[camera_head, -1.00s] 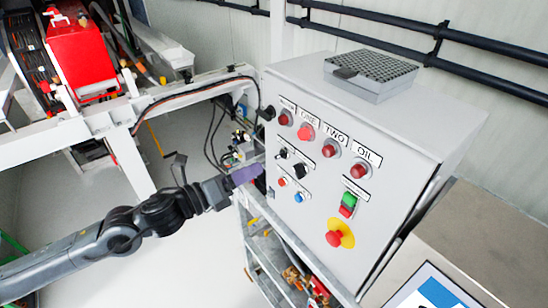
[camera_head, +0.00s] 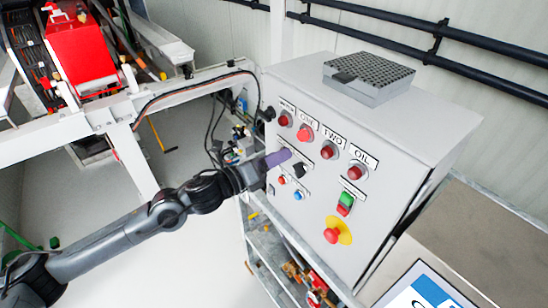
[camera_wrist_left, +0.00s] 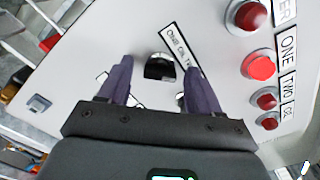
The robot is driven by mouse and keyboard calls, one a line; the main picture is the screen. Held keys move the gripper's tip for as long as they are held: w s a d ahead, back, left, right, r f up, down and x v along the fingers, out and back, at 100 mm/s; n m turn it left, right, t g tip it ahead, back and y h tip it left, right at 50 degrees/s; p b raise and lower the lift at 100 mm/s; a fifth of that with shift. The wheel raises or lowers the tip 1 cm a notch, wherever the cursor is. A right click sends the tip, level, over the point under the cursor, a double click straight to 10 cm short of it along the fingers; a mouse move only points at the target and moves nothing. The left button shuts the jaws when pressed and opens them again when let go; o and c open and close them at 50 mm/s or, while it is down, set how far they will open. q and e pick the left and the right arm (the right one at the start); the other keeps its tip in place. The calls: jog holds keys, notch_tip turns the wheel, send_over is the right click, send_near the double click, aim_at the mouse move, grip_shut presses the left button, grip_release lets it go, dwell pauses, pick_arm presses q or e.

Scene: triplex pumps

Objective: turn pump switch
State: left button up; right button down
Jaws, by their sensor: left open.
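The grey control cabinet (camera_head: 350,130) carries small black rotary switches below a row of red lamps. One black switch (camera_head: 299,170) shows just right of my left gripper (camera_head: 279,157) in the head view; the other switch of that pair is hidden behind the gripper. In the left wrist view a black switch (camera_wrist_left: 160,68) lies ahead between the two purple fingers of my left gripper (camera_wrist_left: 158,82). The fingers are apart, with clear gaps on both sides of it. I cannot tell whether they touch the panel. My right gripper is not in view.
Red lamps (camera_head: 328,151) sit above the switches. A blue button (camera_head: 298,195), a green-and-red button (camera_head: 346,203) and a red emergency stop (camera_head: 333,236) sit lower on the panel. A steel box with a screen (camera_head: 425,290) stands at the lower right.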

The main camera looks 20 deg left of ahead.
pick_arm(q)
jog(key=c, duration=1)
jog(key=shift+c, duration=0.2)
jog(key=shift+n, duration=0.4)
jog(key=shift+n+p, duration=3.55)
jog(key=shift+n, duration=4.95)
jog(key=o, duration=1)
